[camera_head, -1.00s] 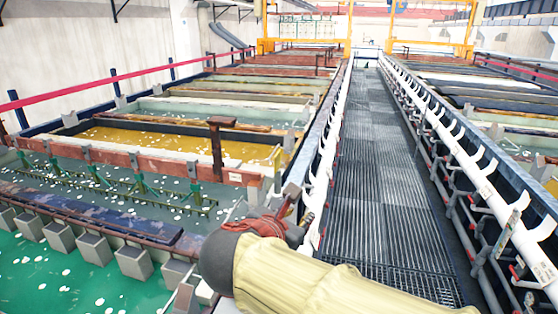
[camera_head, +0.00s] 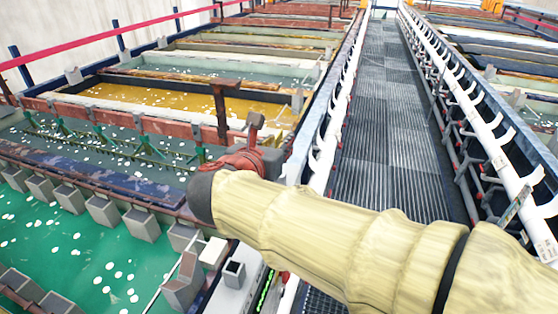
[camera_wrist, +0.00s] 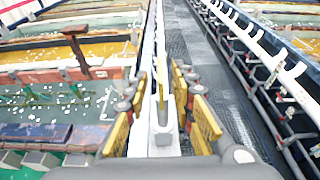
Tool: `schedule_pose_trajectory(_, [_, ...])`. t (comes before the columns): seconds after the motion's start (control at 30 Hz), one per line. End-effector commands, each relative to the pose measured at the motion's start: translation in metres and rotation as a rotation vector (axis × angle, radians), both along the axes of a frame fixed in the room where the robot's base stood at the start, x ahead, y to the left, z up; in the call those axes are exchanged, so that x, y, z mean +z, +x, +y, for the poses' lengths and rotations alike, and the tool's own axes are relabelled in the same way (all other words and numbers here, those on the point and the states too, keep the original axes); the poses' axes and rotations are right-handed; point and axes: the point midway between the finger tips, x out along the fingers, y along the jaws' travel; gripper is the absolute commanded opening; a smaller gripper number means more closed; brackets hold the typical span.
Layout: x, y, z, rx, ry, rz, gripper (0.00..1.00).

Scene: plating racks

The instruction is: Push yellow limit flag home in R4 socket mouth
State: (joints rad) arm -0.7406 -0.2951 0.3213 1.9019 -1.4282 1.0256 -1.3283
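My gripper (camera_wrist: 160,88) shows in the wrist view with its two yellow-padded fingers spread apart, pointing ahead along the white rail. A thin upright yellow strip (camera_wrist: 161,88), which may be the limit flag, shows between the fingers above a pale grey block (camera_wrist: 165,130). I see gaps on both sides of the strip and cannot tell whether it touches either finger.
A grated walkway (camera_head: 385,130) runs ahead between white saddle rails (camera_head: 330,130). Open tanks lie left, including green (camera_head: 90,270) and yellow (camera_head: 185,102) liquid. A brown T-shaped post (camera_head: 222,110) stands beyond my wrist. Grey blocks (camera_head: 103,210) line the green tank.

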Motion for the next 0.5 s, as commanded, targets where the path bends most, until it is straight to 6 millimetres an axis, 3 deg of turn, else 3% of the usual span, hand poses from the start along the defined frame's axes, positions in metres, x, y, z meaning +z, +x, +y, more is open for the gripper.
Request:
schedule_pose_trajectory(0.3, [-0.009,0.038,-0.015,-0.003,-0.001,0.002,0.25])
schedule_pose_trajectory(0.5, [-0.01,0.042,-0.016,0.0,0.001,0.001,0.25])
